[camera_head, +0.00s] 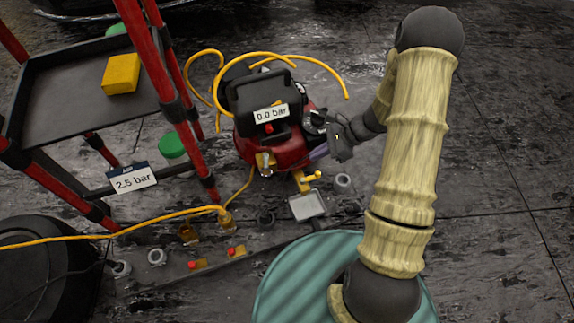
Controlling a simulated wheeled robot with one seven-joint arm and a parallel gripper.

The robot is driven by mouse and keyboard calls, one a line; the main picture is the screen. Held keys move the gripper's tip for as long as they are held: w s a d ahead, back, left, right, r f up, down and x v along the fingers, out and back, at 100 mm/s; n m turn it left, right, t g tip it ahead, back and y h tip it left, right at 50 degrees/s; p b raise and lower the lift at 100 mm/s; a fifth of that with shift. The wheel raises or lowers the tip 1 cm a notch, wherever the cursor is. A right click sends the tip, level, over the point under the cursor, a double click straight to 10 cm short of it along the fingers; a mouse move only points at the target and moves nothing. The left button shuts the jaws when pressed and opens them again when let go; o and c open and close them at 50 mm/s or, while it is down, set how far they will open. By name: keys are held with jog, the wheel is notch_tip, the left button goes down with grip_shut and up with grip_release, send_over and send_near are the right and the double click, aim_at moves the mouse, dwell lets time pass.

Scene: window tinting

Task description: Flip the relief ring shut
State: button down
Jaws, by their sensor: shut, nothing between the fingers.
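The red compressor (262,150) stands on the dark floor, with a black top and a tag (270,113) reading 0.0 bar. A dark round part with pale marks (314,122) sits on its right side. I cannot make out for certain which small part is the relief ring. My gripper (331,140) is at the compressor's right side, just below and right of the round part. It is shut with nothing in it. Its tips are small and dark here, so I cannot tell whether they touch the compressor. A purplish piece (319,152) shows beside them.
A red-framed cart (70,75) with a yellow block (121,73) stands at left, carrying a 2.5 bar sign (132,179). Yellow hose (110,231) crosses the floor. Small brass fittings (236,251) lie in front. The floor at far right is clear.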

aim_at(266, 166)
jog(key=a+r+b+x, duration=0.2)
jog(key=b+x, duration=0.5)
jog(key=x, duration=0.5)
jog(key=shift+a+f+b, duration=0.25)
jog(key=shift+a+b, duration=0.05)
jog(key=shift+b, duration=0.05)
jog(key=shift+w, duration=0.1)
jog(key=shift+s+a+m, duration=0.1)
jog(key=shift+s+m, duration=0.15)
jog(key=shift+m, duration=0.05)
